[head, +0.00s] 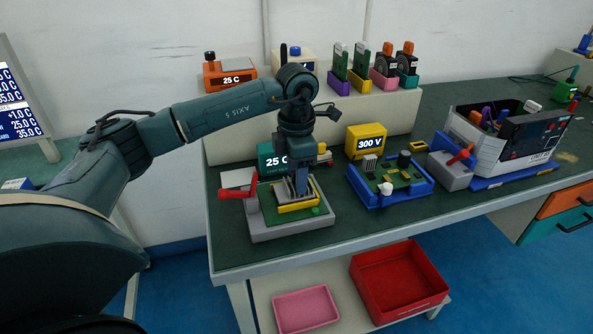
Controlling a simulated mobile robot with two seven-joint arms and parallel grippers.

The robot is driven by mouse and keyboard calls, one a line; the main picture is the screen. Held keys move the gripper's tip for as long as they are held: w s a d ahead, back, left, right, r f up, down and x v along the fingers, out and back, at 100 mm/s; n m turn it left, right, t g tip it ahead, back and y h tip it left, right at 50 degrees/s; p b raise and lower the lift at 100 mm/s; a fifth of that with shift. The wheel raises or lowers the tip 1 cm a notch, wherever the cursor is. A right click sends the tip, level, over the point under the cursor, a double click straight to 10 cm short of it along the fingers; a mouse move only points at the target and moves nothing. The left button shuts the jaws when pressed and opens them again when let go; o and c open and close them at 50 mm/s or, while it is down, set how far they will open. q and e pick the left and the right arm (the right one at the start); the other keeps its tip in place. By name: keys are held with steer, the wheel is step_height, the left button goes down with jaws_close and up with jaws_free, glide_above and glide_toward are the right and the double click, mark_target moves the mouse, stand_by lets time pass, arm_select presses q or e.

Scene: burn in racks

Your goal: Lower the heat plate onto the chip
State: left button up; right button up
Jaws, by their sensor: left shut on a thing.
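My left gripper (299,190) points straight down over the grey fixture (262,234) near the table's left end. It is shut on a small greyish part, which I take to be the heat plate; the fingers hide most of it. The part is at the yellow frame (298,207) on the fixture's green board (318,218). I cannot tell whether it touches what lies beneath. The chip is hidden from this view. My right gripper is out of view.
A green "25 C" box (275,160) stands close behind the fixture, and a yellow "300 V" box (366,142) is further right. A blue tray (402,196) with a circuit board is to the right. Pink (306,309) and red (395,283) trays sit below.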

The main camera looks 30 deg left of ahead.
arm_select(q)
steer(key=shift+f, duration=0.15)
stand_by(0.5)
steer(key=o, duration=1.2)
steer(key=shift+c, duration=0.2)
step_height(320, 180, up, 13)
